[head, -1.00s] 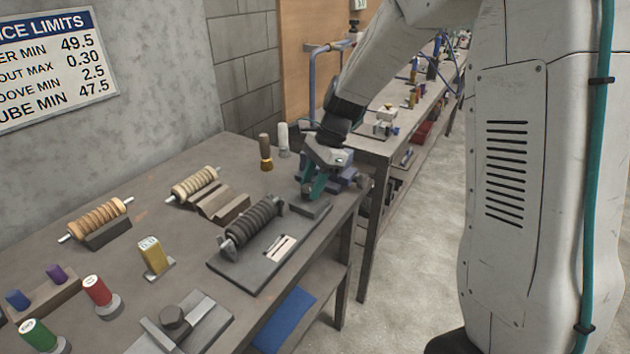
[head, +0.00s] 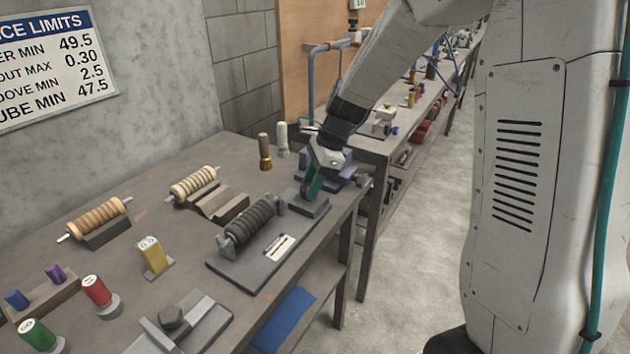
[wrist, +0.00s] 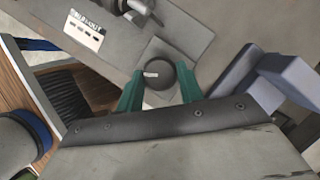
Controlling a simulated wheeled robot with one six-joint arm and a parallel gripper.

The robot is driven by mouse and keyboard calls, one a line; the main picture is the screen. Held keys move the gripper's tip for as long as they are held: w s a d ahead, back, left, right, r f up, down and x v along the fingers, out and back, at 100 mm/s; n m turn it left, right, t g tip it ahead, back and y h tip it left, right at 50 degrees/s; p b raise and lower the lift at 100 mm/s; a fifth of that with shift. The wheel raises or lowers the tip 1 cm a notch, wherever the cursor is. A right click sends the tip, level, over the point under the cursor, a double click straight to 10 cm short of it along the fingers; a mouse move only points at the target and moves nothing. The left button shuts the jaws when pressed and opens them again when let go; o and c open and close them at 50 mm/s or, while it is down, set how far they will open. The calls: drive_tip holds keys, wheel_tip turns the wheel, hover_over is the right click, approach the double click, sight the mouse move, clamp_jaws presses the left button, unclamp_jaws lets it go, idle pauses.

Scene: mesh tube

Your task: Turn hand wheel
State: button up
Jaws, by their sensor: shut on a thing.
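The hand wheel (wrist: 160,75) shows in the wrist view as a round dark knob with a small white mark. It sits at a grey block on the plate of a bench fixture. My gripper (wrist: 160,87) has one teal finger on each side of the wheel and is shut on it. In the head view my gripper (head: 312,190) reaches down at the bench's right edge, over the grey block (head: 313,208). The wheel is hidden there. A dark ribbed roller (head: 247,226) lies on the fixture plate (head: 238,272) beside it.
A blue vise-like device (head: 345,170) stands close behind my gripper, and a blue-grey part (wrist: 290,75) shows right of it in the wrist view. Brown (head: 264,150) and white (head: 282,138) handles stand to its left. Ribbed rollers, plugs and a yellow block (head: 150,255) occupy the bench.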

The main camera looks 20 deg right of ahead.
drive_tip(key=o, duration=1)
drive_tip(key=shift+d+r, duration=0.1)
drive_tip(key=v, duration=0.7)
drive_tip(key=shift+r, duration=0.25)
drive_tip(key=shift+d, duration=0.1)
